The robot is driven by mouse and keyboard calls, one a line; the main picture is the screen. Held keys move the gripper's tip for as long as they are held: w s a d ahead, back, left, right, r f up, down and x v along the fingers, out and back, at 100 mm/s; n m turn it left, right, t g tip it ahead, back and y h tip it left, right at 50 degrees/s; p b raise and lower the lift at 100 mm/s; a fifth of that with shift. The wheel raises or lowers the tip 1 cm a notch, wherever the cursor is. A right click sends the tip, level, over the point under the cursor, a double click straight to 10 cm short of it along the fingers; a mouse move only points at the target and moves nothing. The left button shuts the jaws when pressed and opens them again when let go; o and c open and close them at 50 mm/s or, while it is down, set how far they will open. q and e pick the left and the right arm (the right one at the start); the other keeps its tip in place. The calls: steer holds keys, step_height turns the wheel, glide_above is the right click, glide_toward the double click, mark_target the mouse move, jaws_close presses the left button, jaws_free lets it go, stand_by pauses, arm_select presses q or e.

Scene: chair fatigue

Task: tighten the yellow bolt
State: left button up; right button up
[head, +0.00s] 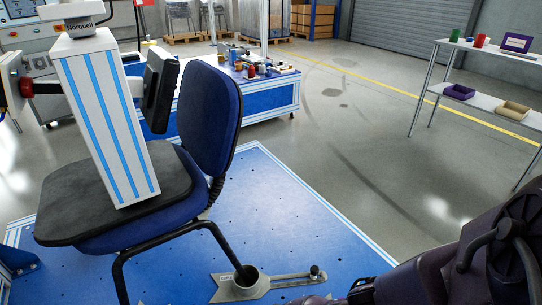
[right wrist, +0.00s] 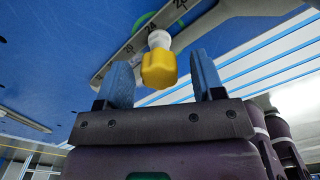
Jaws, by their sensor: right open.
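The yellow bolt (right wrist: 158,70) shows in the right wrist view, with a pale shank running up to a numbered metal bar (right wrist: 135,48) beside a green ring. My right gripper (right wrist: 164,80) is open, with its blue fingertips on either side of the bolt head in the picture. Gaps show at both sides, and I see no contact. In the head view my right arm (head: 480,262) enters at the lower right, and the yellow bolt cannot be made out. My left gripper is in neither view.
A blue office chair (head: 212,115) with a white, blue-striped column (head: 105,125) on its seat stands on the blue platform (head: 300,225). A metal clamp arm (head: 280,281) lies near a chair leg. A shelf (head: 490,101) stands at right; grey floor is clear between.

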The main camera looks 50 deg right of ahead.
steer(key=n, duration=0.2)
steer(key=shift+n, duration=0.4)
steer(key=n, duration=0.4)
steer(key=c, duration=1.1)
steer(key=m, duration=0.4)
steer(key=o, duration=1.1)
steer(key=shift+r, duration=0.1)
